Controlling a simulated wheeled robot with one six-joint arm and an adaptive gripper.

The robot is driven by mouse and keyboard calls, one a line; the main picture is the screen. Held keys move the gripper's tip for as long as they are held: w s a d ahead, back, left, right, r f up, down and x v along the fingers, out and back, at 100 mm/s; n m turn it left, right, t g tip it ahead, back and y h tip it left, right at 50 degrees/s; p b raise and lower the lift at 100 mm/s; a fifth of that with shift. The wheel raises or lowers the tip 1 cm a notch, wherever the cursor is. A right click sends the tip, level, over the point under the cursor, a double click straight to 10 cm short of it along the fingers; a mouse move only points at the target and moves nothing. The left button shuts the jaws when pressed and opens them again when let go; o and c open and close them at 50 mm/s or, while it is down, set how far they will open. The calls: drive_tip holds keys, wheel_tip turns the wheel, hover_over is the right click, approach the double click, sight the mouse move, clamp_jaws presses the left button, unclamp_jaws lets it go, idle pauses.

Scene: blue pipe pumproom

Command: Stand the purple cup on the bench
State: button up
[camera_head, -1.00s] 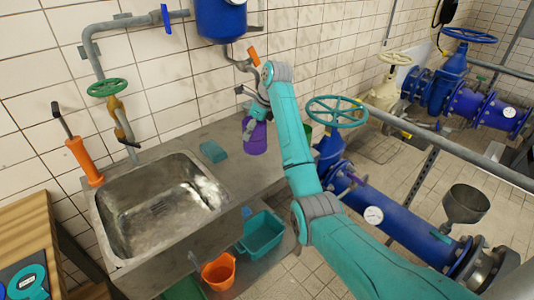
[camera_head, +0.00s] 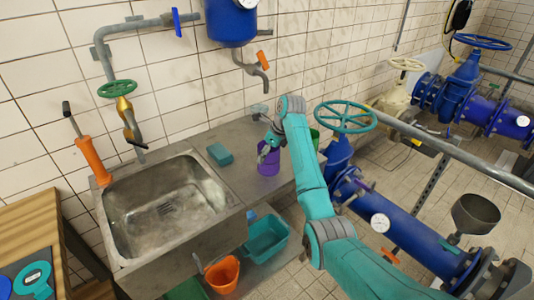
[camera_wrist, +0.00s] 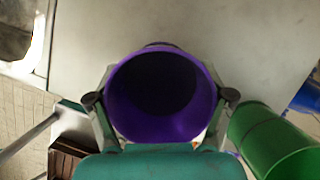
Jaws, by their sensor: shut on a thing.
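The purple cup (camera_head: 268,160) is upright at the bench (camera_head: 240,175), right of the sink. In the wrist view I look into its open, dark mouth from above; its purple rim (camera_wrist: 122,128) fills the middle. My gripper (camera_head: 266,146) is shut on the cup, and in the wrist view a finger of my gripper (camera_wrist: 160,105) presses on each side of it. The cup's base seems at or very near the bench top; I cannot tell whether it touches.
A green cup (camera_wrist: 268,140) stands close to the right of the purple cup. A teal sponge (camera_head: 220,154) lies between sink (camera_head: 165,210) and cup. A tap (camera_head: 255,72) hangs on the wall above. A teal handwheel (camera_head: 345,117) is at the right.

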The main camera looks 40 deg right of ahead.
drive_tip(key=shift+f, duration=0.15)
drive_tip(key=o, duration=1.3)
drive_tip(key=v, duration=1.2)
